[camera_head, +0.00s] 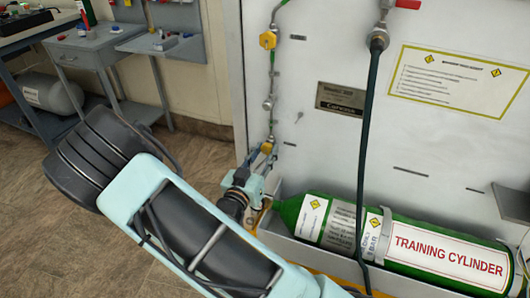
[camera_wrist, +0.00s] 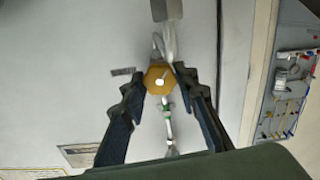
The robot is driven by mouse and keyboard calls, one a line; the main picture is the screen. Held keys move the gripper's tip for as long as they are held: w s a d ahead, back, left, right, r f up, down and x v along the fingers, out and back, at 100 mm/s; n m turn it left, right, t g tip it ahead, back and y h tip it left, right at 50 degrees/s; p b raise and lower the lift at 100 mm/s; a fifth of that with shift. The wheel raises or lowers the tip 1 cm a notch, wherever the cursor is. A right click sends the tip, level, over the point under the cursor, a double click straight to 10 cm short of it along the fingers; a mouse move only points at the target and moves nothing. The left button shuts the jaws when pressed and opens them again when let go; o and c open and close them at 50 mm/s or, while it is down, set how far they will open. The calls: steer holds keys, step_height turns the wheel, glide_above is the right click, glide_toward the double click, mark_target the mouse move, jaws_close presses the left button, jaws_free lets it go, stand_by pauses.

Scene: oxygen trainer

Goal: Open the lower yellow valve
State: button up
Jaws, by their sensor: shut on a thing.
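The lower yellow valve (camera_head: 267,148) sits on a thin vertical pipe on the white panel, left of the green cylinder. In the wrist view, the yellow valve (camera_wrist: 158,80) shows as a roundish yellow body between my fingertips. My gripper (camera_head: 258,168) is at the lower valve, with its two dark fingers on either side of it. My gripper in the wrist view (camera_wrist: 159,74) is shut on the valve. The arm and gripper hide part of the pipe just below the valve. The valve's turn angle is hard to tell.
An upper yellow valve (camera_head: 267,40) is on the same pipe. A green training cylinder (camera_head: 400,245) lies in a tray at the panel's foot. A dark hose (camera_head: 366,140) hangs before the panel. A grey side table (camera_head: 95,45) stands back left. Open floor lies at left.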

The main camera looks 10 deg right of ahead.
steer(key=n+p, duration=0.2)
steer(key=n, duration=0.1)
steer(key=shift+r+p, duration=0.1)
steer(key=shift+p, duration=0.25)
steer(key=shift+c, duration=0.2)
steer(key=shift+n+p, duration=1.1)
steer(key=shift+n, duration=1.2)
steer(key=shift+o, duration=0.2)
steer(key=o, duration=1.1)
steer(key=shift+s, duration=0.1)
steer(key=shift+f, duration=0.25)
